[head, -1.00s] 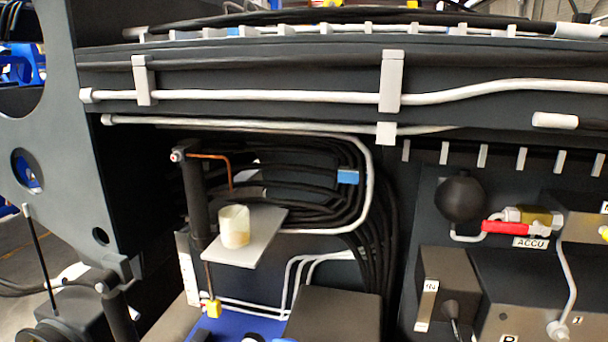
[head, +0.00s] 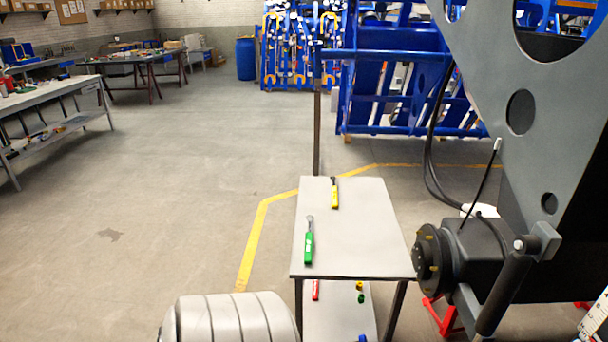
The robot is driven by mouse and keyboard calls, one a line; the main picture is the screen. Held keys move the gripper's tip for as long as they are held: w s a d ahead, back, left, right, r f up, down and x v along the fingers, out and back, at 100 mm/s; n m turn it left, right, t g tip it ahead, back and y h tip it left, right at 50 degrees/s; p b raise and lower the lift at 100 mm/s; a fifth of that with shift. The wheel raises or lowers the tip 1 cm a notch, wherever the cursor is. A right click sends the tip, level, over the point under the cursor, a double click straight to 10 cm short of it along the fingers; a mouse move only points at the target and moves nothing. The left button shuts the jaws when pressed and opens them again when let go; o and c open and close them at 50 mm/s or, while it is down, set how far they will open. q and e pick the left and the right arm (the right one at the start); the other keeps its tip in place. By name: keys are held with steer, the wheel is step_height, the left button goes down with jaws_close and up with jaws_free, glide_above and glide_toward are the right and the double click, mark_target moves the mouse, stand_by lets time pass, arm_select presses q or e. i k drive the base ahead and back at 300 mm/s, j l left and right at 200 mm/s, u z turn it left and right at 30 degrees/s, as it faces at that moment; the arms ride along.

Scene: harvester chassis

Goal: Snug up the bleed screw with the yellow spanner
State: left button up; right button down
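The yellow-handled tool (head: 334,193), which looks like the yellow spanner, lies near the back edge of a small white-topped table (head: 365,235). Its handle is yellow and its far end is dark. A similar green-handled tool (head: 309,243) lies nearer, by the table's left edge. I cannot make out a bleed screw in the present view. Neither of my grippers is in view.
A lower shelf (head: 335,318) holds a red-handled tool (head: 315,290) and small coloured parts. The grey chassis (head: 520,60) with a dark hub (head: 432,262) stands close right of the table. A blue frame (head: 400,90) stands behind. Open floor (head: 150,200) lies left.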

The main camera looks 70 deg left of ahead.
mark_target(333, 188)
steer(key=u, duration=2.05)
steer(key=i+j+z, duration=0.15)
steer(key=z, duration=0.3)
steer(key=i+j+z, duration=0.1)
steer(key=j+z, duration=0.15)
steer(key=z, duration=0.25)
